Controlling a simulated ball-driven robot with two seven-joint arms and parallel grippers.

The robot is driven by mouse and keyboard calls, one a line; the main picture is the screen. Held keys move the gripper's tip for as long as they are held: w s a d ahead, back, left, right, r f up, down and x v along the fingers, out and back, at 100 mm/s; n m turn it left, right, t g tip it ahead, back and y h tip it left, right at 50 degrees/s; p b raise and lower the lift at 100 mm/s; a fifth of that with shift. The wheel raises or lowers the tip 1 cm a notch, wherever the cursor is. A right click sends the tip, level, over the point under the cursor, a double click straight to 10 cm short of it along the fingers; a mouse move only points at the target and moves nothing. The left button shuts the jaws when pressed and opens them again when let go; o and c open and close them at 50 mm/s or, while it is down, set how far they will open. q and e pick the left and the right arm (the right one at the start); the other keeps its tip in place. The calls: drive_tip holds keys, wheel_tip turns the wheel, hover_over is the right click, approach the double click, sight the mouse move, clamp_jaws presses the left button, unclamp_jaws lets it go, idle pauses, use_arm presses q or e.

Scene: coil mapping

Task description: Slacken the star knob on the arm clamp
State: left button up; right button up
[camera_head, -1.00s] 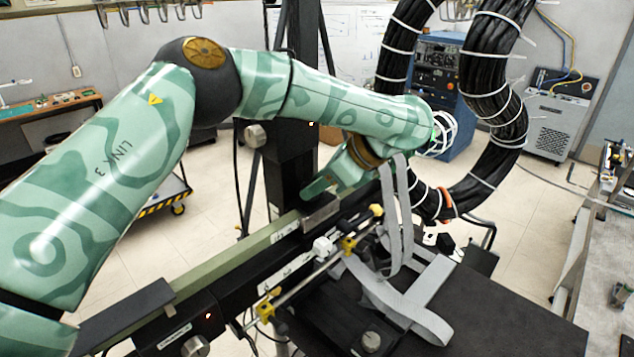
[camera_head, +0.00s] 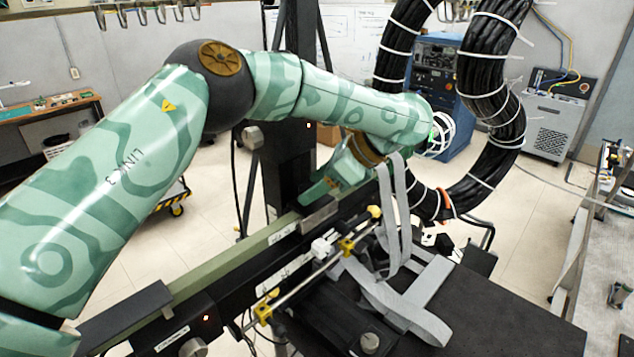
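My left arm reaches across from the left, and its green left gripper (camera_head: 322,190) points down and left beside the dark upright column, just above a small metal block (camera_head: 319,216) on the long green rail (camera_head: 236,262). Whether its fingers are apart or touch anything is not clear. A round silver knob (camera_head: 252,137) sticks out of the column's left side, apart from the gripper. Another knob (camera_head: 193,347) is at the lower left and one (camera_head: 369,343) is on the black base. I cannot tell which is the star knob. My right gripper is out of view.
Grey straps (camera_head: 398,215) hang beside the gripper and lie over the black table (camera_head: 510,315). A thin rod with yellow clamps (camera_head: 346,245) runs along the rail. Thick black cable bundles (camera_head: 492,75) loop at the right. Open floor lies behind.

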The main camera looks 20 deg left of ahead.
use_arm(q)
drive_tip(key=v, duration=0.7)
drive_tip(key=shift+d, duration=0.25)
drive_tip(key=shift+r, duration=0.1)
